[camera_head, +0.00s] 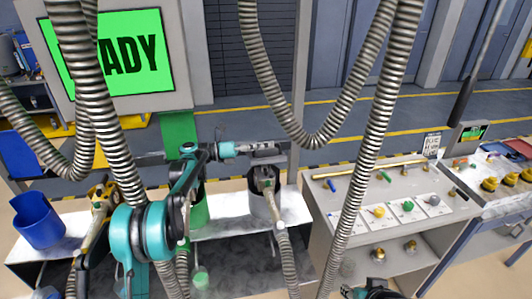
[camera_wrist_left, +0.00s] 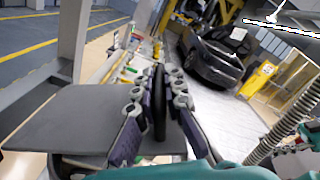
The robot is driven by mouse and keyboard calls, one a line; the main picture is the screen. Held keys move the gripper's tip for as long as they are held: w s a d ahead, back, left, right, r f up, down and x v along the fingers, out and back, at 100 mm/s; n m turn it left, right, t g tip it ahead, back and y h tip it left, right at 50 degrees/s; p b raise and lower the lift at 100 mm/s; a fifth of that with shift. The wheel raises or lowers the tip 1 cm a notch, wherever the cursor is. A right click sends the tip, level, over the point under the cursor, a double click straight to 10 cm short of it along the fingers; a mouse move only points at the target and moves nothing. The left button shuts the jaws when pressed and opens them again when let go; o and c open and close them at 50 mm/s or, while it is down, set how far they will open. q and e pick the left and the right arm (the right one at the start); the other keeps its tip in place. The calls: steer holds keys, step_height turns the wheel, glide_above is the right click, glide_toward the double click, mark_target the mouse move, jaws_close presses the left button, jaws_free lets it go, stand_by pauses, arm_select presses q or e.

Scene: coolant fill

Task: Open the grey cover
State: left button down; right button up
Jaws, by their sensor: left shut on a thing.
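My left gripper (camera_head: 268,148) reaches in from the left over the grey bin (camera_head: 266,207). In the left wrist view its fingers (camera_wrist_left: 160,100) are closed around a thin dark upright piece. A flat grey plate, which looks like the grey cover (camera_wrist_left: 75,122), lies right beside the fingers there. In the head view the gripper hides most of the cover, and I cannot tell how far it is tilted. At the bottom edge of the head view a dark and teal part, probably my right gripper (camera_head: 372,290), shows only partly; its fingers are unclear.
A blue bin (camera_head: 38,220) stands at the left. Ribbed hoses (camera_head: 365,150) hang in front. A grey bench (camera_head: 340,215) with coloured knobs is at the right.

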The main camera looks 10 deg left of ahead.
arm_select(q)
steer(key=shift+w+a+r+n, duration=0.15)
steer(key=shift+w+r+n, duration=0.15)
steer(key=shift+r, duration=0.15)
steer(key=shift+w+a+r+p, duration=0.2)
steer(key=shift+w+r+p, duration=0.3)
steer(key=shift+w+r, duration=0.15)
steer(key=c, duration=1.6)
jaws_free()
steer(key=v, duration=1.2)
